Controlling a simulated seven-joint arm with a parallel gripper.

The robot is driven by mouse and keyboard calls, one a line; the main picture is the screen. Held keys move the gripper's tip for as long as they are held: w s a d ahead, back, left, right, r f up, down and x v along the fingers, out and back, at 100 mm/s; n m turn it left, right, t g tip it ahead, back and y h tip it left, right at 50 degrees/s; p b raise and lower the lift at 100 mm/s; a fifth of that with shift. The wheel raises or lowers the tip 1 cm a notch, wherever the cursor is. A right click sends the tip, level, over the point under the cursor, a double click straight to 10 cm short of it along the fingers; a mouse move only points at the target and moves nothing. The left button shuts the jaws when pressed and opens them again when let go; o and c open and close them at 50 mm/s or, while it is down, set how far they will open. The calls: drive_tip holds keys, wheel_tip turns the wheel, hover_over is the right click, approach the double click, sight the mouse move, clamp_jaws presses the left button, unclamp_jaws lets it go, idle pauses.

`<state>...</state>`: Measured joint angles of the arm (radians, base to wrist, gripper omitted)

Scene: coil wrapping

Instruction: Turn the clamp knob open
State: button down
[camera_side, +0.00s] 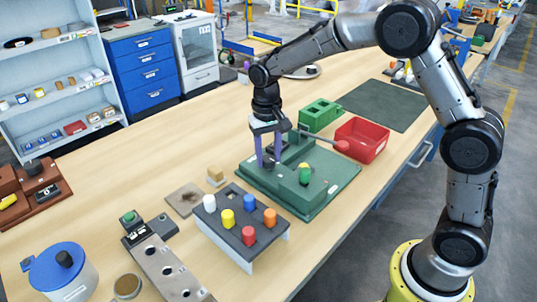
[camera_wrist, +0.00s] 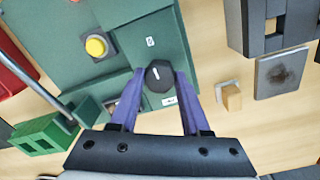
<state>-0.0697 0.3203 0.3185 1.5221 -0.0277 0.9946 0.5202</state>
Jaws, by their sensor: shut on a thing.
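The clamp knob (camera_wrist: 160,73) is a dark, many-sided knob with a short white mark on top, at the edge of the green fixture (camera_wrist: 118,18). My gripper (camera_wrist: 159,82) has its two purple fingers on either side of the knob and is shut on it. In the side view my gripper (camera_side: 268,153) points down at the left part of the green fixture (camera_side: 318,205), and its fingers mostly hide the knob.
A lever with a red ball (camera_side: 341,146) reaches over the fixture toward a red bin (camera_side: 364,138). A green block with holes (camera_side: 320,115) stands behind. In front are a rack of coloured pegs (camera_side: 238,238) and a small tan block (camera_side: 215,174).

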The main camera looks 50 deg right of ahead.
sight(267, 158)
drive_tip(key=shift+r+m, duration=0.1)
drive_tip(key=shift+m, duration=0.2)
drive_tip(key=shift+c, duration=1.8)
unclamp_jaws()
wheel_tip(267, 158, up, 14)
drive_tip(key=shift+a, duration=0.15)
drive_tip(key=shift+w, duration=0.1)
